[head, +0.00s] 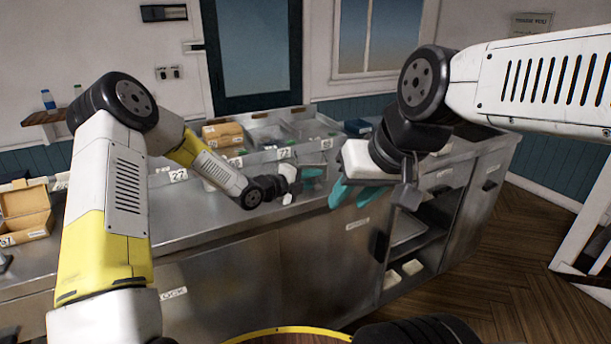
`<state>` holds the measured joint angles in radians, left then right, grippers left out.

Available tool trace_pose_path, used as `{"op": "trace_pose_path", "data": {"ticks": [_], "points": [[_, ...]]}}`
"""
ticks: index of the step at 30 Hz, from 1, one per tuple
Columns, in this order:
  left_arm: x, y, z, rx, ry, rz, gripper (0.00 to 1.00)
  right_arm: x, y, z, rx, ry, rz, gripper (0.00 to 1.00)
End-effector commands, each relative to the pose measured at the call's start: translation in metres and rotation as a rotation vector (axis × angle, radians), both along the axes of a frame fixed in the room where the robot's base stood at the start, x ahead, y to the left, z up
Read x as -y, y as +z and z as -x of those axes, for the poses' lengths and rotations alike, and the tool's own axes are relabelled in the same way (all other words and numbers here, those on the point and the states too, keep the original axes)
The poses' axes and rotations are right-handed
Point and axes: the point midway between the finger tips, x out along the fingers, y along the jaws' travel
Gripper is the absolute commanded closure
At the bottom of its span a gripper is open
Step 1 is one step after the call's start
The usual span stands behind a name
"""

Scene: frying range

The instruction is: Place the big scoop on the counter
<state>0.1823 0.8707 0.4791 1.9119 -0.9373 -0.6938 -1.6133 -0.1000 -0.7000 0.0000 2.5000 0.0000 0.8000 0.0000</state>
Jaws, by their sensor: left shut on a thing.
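My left gripper (312,173), with teal fingers, is over the back part of the steel counter (205,212), in front of the trays. It is shut on a small grey thing that seems to be the big scoop, mostly hidden by the fingers; its shape is hard to make out. My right gripper (354,196) is lower and nearer, in front of the counter's edge at the right. Its teal fingers are spread apart with nothing seen between them.
Steel trays with number labels (284,154) and brown boxes (222,133) line the back of the counter. An open cardboard box (25,212) stands at the far left. An open shelf (408,250) is under the counter at right. The counter's middle front is clear.

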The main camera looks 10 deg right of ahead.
Motion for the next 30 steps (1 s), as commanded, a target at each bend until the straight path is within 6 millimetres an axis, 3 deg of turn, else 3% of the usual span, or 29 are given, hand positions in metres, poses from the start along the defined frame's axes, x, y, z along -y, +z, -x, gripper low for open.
{"op": "trace_pose_path", "data": {"ticks": [1,4,15,20,30], "points": [[0.0,-0.001,0.0,0.0,0.0,0.0,0.73,0.0,0.0,0.0,0.0,0.0,0.0,0.64],[0.0,-0.001,0.0,0.0,0.0,0.0,0.55,0.0,0.0,0.0,0.0,0.0,0.0,0.64],[-0.001,0.003,0.0,0.0,0.001,0.0,0.55,0.0,0.0,0.0,0.0,0.0,0.0,0.64],[-0.019,0.007,0.012,-0.001,0.003,-0.002,0.55,0.0,0.0,0.0,0.0,0.0,0.0,0.64],[-0.077,0.022,0.052,0.0,0.003,-0.002,0.55,0.0,0.0,0.0,0.0,0.0,0.0,0.64]]}}
